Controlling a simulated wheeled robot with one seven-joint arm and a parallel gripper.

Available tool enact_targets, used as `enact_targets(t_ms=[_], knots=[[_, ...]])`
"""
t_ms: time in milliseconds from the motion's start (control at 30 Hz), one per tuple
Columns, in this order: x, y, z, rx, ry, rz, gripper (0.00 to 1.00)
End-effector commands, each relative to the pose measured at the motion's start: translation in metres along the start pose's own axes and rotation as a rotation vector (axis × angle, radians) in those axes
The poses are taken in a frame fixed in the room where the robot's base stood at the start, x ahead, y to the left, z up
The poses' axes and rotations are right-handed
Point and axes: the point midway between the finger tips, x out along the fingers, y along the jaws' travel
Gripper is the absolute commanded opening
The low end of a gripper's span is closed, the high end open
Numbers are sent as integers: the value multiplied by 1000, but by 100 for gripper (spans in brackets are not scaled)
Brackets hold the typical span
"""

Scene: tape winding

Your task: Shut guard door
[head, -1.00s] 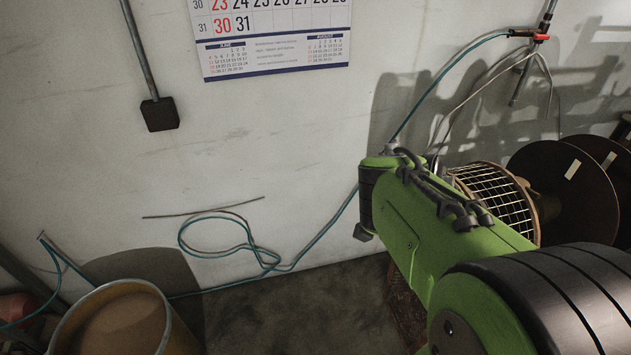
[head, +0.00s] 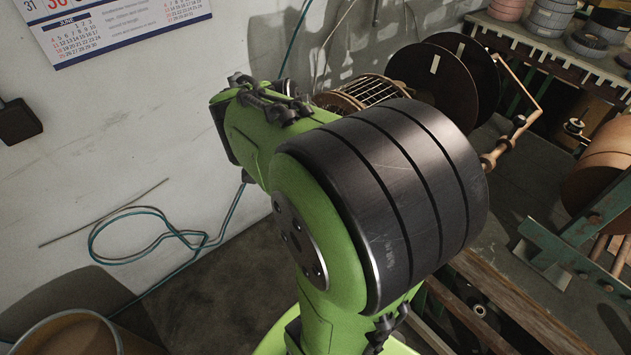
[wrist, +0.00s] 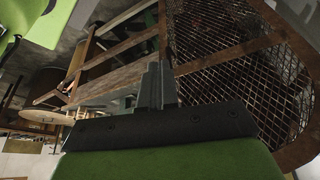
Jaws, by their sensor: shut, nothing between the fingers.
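A mesh panel with a rusty brown frame (wrist: 235,97), which looks like the guard door, fills the right side of the wrist view. Its near corner is rounded. My gripper (wrist: 156,84) is shut and empty in the middle of the wrist view, with its fingertips overlapping the panel's left edge in the picture. I cannot tell whether they touch it. How far the door stands open is not clear. In the head view my green arm covers the middle, and neither the gripper nor the panel can be made out there.
In the head view, large dark reel discs (head: 434,82) and a wire-covered drum (head: 365,92) stand behind my arm. A bench with a green frame (head: 575,235) is at the right. A bucket (head: 70,335) stands lower left, near a teal hose (head: 150,212) by the wall.

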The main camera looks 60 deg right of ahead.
Motion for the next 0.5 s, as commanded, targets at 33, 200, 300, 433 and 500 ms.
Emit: enact_targets(t_ms=[33,200,300,433,500], knots=[[-12,0,-1,-2,-1,-6,0],[-40,1,-1,-3,-1,-7,0],[-56,2,-1,-2,-2,-7,0],[-81,3,-1,-3,-2,-6,0],[-92,3,-2,-2,-1,-5,0]])
